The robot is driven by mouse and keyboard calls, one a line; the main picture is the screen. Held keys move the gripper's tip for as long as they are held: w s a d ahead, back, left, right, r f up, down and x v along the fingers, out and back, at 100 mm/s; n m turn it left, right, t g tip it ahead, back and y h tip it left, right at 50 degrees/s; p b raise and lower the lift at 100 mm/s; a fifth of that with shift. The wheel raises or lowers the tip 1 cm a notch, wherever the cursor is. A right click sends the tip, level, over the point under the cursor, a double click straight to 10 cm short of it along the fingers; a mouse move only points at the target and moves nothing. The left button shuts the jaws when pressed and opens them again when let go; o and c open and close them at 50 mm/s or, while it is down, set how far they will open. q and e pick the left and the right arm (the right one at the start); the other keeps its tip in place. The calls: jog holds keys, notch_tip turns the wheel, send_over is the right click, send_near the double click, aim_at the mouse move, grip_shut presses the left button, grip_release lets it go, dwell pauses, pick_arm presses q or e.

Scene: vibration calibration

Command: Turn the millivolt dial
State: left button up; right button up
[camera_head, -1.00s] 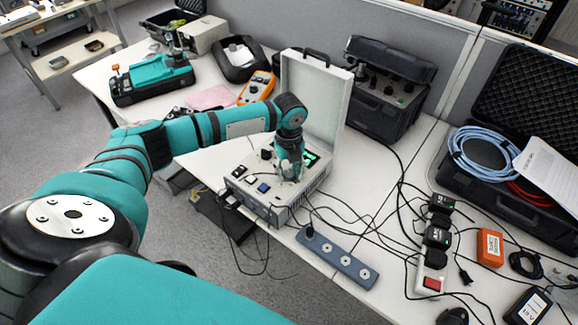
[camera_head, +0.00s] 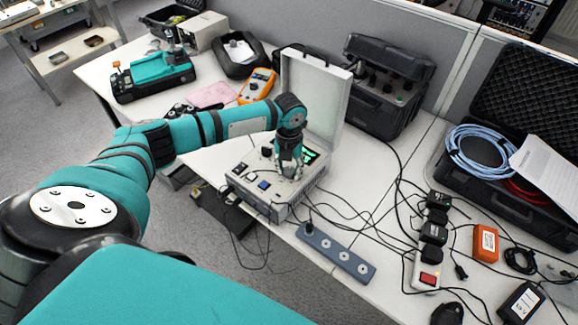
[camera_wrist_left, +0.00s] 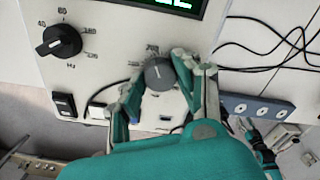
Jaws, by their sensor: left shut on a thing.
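The calibrator (camera_head: 262,207) is a light grey box on the table with its lid open and a green-lit screen (camera_head: 311,155). My left gripper (camera_head: 287,172) reaches down onto its panel from above. In the left wrist view, the small grey round millivolt dial (camera_wrist_left: 159,74) sits between the two fingers of my left gripper (camera_wrist_left: 157,75), which are shut on it. A white mark shows on the dial's top, with printed numbers around it, partly covered by the fingers. A teal and grey shape, seemingly my right gripper (camera_wrist_left: 270,142), shows at lower right in that view; its fingers are unclear.
A larger black Hz dial (camera_wrist_left: 61,41) and a black rocker switch (camera_wrist_left: 64,104) lie left of the millivolt dial. A blue-grey socket strip (camera_head: 336,252) and loose cables lie right of the calibrator. The open lid (camera_head: 316,100) stands behind my gripper.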

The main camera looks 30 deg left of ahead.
aim_at(289, 170)
dwell(0.3)
pick_arm(q)
jog(key=o, duration=1.2)
jog(key=shift+c, duration=0.2)
notch_tip(289, 170, up, 12)
